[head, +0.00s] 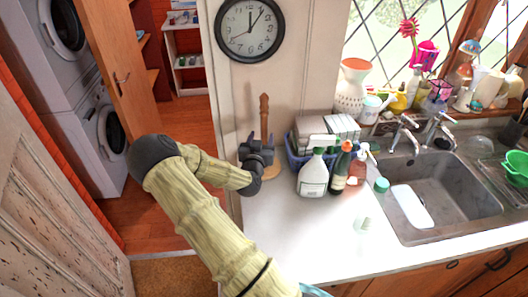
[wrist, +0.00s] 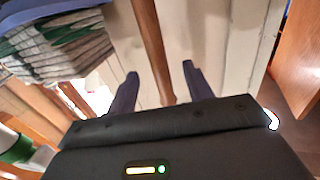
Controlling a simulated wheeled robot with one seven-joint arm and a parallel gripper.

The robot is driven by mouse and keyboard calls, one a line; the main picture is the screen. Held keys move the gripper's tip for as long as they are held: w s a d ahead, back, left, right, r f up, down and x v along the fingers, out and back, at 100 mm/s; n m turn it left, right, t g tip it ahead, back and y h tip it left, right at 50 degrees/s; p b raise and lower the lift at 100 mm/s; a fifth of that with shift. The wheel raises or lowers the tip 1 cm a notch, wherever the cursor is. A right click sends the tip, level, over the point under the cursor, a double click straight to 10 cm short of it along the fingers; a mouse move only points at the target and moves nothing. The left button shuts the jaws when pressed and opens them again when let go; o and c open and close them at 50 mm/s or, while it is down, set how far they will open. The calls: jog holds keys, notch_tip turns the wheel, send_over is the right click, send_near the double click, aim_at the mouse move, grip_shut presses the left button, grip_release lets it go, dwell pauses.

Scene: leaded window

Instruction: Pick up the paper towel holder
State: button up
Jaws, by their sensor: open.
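The paper towel holder (head: 264,115) is a bare upright wooden post on a round wooden base, at the counter's left end by the wall. My gripper (head: 259,140) is at the lower half of the post and hides part of it and of the base. In the wrist view, the post (wrist: 150,42) runs down between the two dark fingers of my gripper (wrist: 160,70). The fingers are open, with a gap visible on each side of the post.
A blue basket (head: 292,160) of grey folded cloths stands close right of the holder; the cloths (wrist: 50,45) also show in the wrist view. A white spray bottle (head: 313,177) and other bottles stand before it. The sink (head: 445,190) is further right. The front counter is mostly clear.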

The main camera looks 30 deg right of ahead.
aim_at(263, 132)
jog(key=shift+w+d+r+p, duration=0.25)
jog(key=shift+w+d+p, duration=0.05)
jog(key=shift+p, duration=0.05)
jog(key=p+x, duration=0.2)
jog(key=x, duration=0.2)
jog(key=shift+f, duration=0.15)
jog(key=shift+c, duration=0.2)
grip_shut()
